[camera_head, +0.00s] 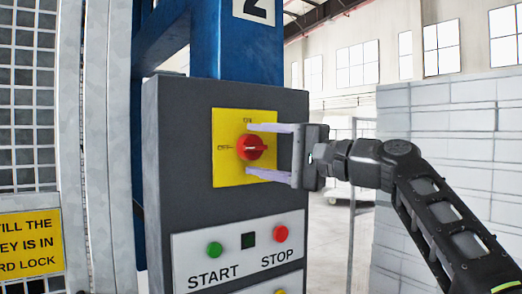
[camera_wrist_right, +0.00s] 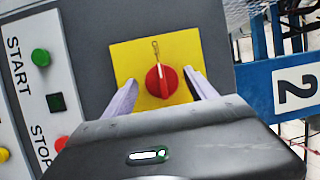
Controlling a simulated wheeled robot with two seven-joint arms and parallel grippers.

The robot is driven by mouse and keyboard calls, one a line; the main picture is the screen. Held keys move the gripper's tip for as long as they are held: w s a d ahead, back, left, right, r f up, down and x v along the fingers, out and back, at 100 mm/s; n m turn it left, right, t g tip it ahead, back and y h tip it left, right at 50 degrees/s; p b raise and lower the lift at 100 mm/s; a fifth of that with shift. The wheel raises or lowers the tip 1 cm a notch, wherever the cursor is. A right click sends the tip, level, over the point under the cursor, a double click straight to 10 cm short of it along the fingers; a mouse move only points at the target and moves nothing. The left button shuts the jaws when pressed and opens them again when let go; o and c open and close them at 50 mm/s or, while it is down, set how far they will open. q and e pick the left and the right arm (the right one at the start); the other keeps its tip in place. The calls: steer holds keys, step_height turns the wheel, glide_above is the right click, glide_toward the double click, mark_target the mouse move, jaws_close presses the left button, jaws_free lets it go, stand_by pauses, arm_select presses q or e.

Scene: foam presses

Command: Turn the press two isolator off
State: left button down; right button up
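The press two isolator is a red rotary knob (camera_head: 251,147) on a yellow plate (camera_head: 228,172), on the front of a dark grey control box. ON is printed above the knob and OFF to its left. The knob's raised bar lies level, in line with the OFF mark. My right gripper (camera_head: 248,150) comes from the right, its pale fingers above and below the knob with visible gaps. In the right wrist view the knob (camera_wrist_right: 161,81) sits between the open fingers (camera_wrist_right: 162,90), the bar pointing along the printed line. My left gripper is out of view.
Below the plate is a white panel with a green START button (camera_head: 215,249) and a red STOP button (camera_head: 281,233). A blue press frame (camera_head: 237,55) marked 2 stands behind. A mesh guard (camera_head: 28,100) with a yellow sign (camera_head: 30,241) is at the left.

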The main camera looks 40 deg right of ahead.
steer(key=shift+s, duration=0.15)
steer(key=b+v, duration=0.1)
steer(key=v, duration=0.6)
steer(key=shift+s+d+b, duration=0.15)
steer(key=shift+s+b, duration=0.1)
steer(key=shift+b, duration=0.1)
stand_by(0.4)
